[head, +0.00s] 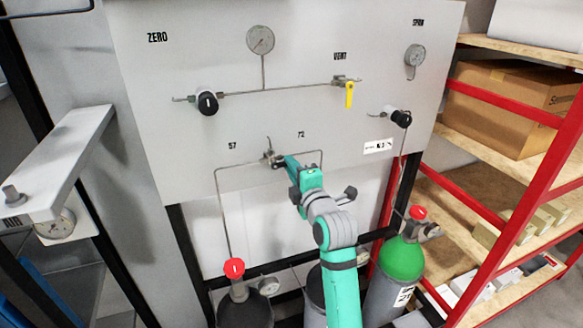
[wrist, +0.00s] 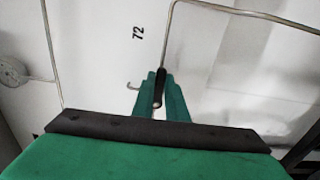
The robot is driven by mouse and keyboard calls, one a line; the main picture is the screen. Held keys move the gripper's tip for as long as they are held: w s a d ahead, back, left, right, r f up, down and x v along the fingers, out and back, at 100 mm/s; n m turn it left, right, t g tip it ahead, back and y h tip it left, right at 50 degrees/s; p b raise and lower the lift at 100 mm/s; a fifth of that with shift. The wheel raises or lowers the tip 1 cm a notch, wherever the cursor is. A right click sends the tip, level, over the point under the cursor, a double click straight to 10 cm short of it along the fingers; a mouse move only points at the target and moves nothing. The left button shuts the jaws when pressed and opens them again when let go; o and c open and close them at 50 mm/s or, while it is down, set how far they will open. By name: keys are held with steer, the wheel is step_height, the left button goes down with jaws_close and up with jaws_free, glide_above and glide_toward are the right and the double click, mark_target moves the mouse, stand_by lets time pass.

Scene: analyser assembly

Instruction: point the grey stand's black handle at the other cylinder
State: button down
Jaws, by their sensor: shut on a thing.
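The grey panel stand (head: 190,130) carries a small valve (head: 268,157) between the labels 57 and 72. My teal gripper (head: 281,164) reaches up to this valve and mostly covers its handle in the head view. In the wrist view the black handle (wrist: 159,86) lies between the fingers of my gripper (wrist: 165,98), which is shut on it. In the head view the handle appears to lie to the right of the valve; its exact angle is hidden. A dark cylinder (head: 243,312) with a red cap stands lower left. Another cylinder (head: 314,292) is partly behind my arm.
A green-shouldered cylinder (head: 402,260) with a red cap stands lower right. Thin pipes (head: 222,210) run from the valve. Above are a yellow vent handle (head: 349,94), black knobs (head: 207,103) and a gauge (head: 260,39). Red-framed shelves (head: 500,207) stand at right.

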steer(key=c, duration=1.8)
jaws_free()
steer(key=shift+o, duration=0.2)
steer(key=v, duration=1.1)
steer(key=s+a+f+m+h, duration=0.35)
steer(key=s+f+m, duration=0.45)
steer(key=f, duration=0.5)
steer(key=s+a+f+m+h, duration=0.2)
steer(key=s+a+f+m, duration=0.2)
steer(key=s+f+m, duration=0.75)
steer(key=s+a+f+m+g, duration=0.1)
steer(key=s+f, duration=0.2)
steer(key=s, duration=1)
steer(key=s+f+g, duration=0.1)
steer(key=s+f, duration=0.3)
steer(key=s, duration=1)
steer(key=shift+a+m+y, duration=0.35)
steer(key=shift+y, duration=0.1)
